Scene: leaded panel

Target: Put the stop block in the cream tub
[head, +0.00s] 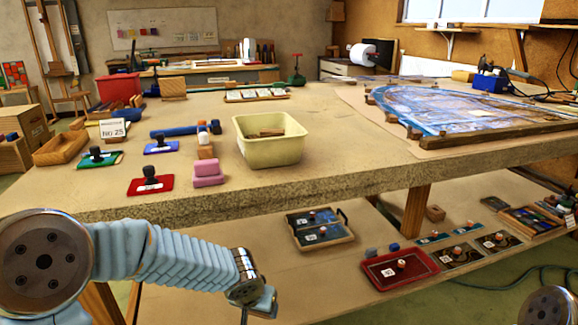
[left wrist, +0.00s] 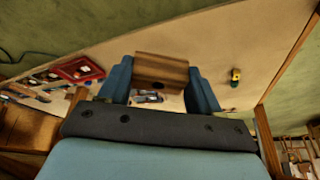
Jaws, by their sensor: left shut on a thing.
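The cream tub (head: 270,152) stands on the upper bench top near its front edge, open at the top, with pieces of wood lying in it. My left gripper (left wrist: 160,75) is shut on a brown wooden block (left wrist: 161,66), seemingly the stop block, held between its two blue fingers. A dark round hole shows in the block's near face. In the head view my left gripper (head: 262,302) is low, in front of the bench and below the tub; the block is not visible there. My right gripper is out of view.
Pink blocks (head: 208,173) and a red stamp pad (head: 150,185) lie left of the tub. The leaded panel (head: 460,112) lies to the right. The bench's thick front edge stands between my left gripper and the tub. A lower shelf holds trays (head: 400,270).

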